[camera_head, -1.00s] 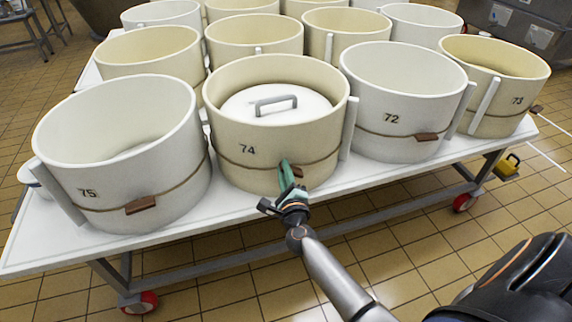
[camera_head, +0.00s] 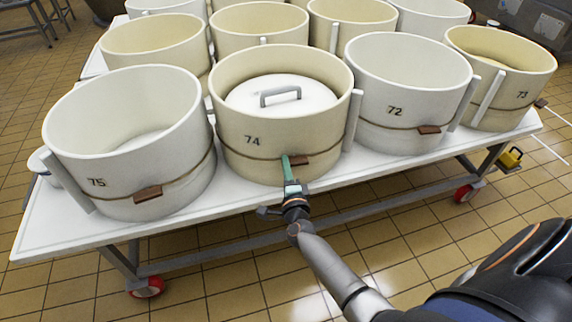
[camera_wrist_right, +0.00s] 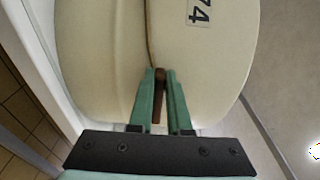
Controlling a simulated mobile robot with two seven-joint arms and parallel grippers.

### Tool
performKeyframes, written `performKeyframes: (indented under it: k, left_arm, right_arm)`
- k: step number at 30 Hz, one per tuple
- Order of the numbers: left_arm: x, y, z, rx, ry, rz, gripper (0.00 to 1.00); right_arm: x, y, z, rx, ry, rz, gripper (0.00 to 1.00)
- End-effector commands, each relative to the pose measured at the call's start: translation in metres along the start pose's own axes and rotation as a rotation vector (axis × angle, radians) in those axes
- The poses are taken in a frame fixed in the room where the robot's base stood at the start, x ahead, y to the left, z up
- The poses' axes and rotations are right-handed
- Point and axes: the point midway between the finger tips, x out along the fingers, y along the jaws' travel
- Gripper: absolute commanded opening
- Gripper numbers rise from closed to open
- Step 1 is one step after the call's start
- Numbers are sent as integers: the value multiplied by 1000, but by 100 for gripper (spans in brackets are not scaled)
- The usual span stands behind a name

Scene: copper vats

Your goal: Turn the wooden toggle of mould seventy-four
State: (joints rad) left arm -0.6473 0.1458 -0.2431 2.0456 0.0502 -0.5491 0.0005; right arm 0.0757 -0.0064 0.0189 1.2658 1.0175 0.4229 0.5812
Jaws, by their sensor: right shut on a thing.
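Mould 74 (camera_head: 240,120) is a cream round tub with a white lid and grey handle inside, at the front of the table. A cord runs round it and carries a small brown wooden toggle (camera_head: 300,160). My right gripper (camera_head: 288,163) reaches the front of the mould. In the right wrist view its green fingers (camera_wrist_right: 160,90) are shut on the toggle (camera_wrist_right: 159,100), one finger on each side. The toggle lies along the fingers in that view. My left gripper is not in view.
Mould 75 (camera_head: 85,150) stands to the left, moulds 72 (camera_head: 400,85) and 73 (camera_head: 510,75) to the right, each with a toggle. More tubs stand behind. The white wheeled table (camera_head: 60,225) has a narrow bare front edge.

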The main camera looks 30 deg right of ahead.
Motion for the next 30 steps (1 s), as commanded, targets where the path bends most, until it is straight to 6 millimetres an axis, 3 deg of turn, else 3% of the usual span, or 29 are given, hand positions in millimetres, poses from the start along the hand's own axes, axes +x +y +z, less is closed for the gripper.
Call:
performKeyframes:
  k: [13,14,21,30]
  left_arm:
    - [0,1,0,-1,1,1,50]
    - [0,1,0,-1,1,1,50]
    - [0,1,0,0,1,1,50]
    - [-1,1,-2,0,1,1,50]
  right_arm:
    - [-1,2,0,-12,0,2,0]
    - [-1,2,0,-12,0,2,19]
    - [0,1,0,-10,0,1,46]
    - [-2,0,0,-10,0,0,46]
